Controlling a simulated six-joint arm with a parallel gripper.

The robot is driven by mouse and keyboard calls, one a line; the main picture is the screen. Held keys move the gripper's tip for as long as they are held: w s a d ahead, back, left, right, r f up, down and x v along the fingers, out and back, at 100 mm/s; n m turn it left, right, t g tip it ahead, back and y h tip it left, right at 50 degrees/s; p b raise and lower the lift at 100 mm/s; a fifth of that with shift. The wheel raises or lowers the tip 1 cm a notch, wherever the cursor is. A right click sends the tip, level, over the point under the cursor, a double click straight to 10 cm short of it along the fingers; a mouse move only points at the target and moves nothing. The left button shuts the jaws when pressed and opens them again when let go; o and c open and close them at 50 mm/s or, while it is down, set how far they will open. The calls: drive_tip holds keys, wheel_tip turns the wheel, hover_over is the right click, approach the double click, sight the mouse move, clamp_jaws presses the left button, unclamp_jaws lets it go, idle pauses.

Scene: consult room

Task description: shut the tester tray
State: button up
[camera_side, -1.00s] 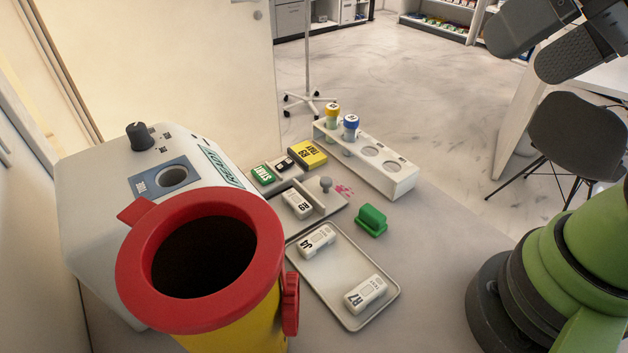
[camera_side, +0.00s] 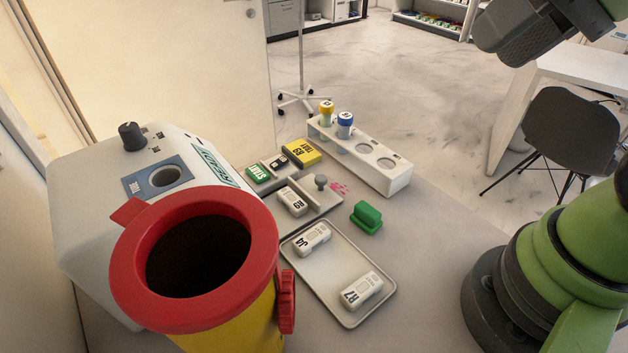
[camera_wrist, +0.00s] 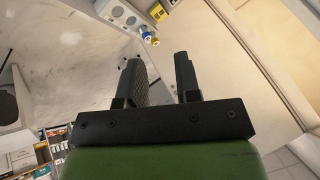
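The tester (camera_side: 90,190) is a white machine with a dark knob, a tube port and a READY label, at the left in the side view. Its tray (camera_side: 318,205) sticks out from its right side, pulled open, with a grey round knob (camera_side: 321,182) at the outer end. A white cassette marked R9 (camera_side: 292,201) lies in the tray. My gripper (camera_wrist: 159,62) is open and empty in the wrist view, its two dark fingers apart and well away from the tray.
A red-rimmed yellow bin (camera_side: 262,310) stands in front of the tester. A shallow tray (camera_side: 332,283) holds two cassettes. A green block (camera_side: 366,217), a yellow box (camera_side: 302,153) and a rack (camera_side: 390,180) with two capped tubes stand nearby. Bare counter lies right of the green block.

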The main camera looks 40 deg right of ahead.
drive_tip(key=w+m, duration=0.1)
drive_tip(key=w+g, duration=0.1)
drive_tip(key=w, duration=0.1)
drive_tip(key=w+f+m, duration=0.1)
drive_tip(key=shift+w+d+m+g+y, duration=0.15)
drive_tip(key=shift+w+m+g+y, duration=0.15)
drive_tip(key=shift+w+g, duration=0.1)
clamp_jaws()
drive_tip(key=w+d+f+m+g+y, duration=0.1)
drive_tip(key=w+f+m, duration=0.3)
drive_tip(key=f, duration=0.2)
drive_tip(key=w+d+f+m+g+y, duration=0.1)
drive_tip(key=w+d+f+m+y, duration=0.1)
drive_tip(key=w+f+m, duration=0.2)
drive_tip(key=w+d+f+m+g+y, duration=0.1)
drive_tip(key=w+f+m, duration=0.3)
drive_tip(key=f, duration=0.6)
drive_tip(key=shift+w+d+f+y, duration=0.1)
drive_tip(key=shift+w+d+y, duration=0.15)
drive_tip(key=shift+w, duration=0.3)
drive_tip(key=shift+w+d+f+y, duration=0.15)
drive_tip(key=shift+w+y, duration=0.2)
drive_tip(key=shift+w, duration=0.2)
drive_tip(key=x, duration=0.9)
drive_tip(key=shift+s+f, duration=0.1)
drive_tip(key=shift+s, duration=0.05)
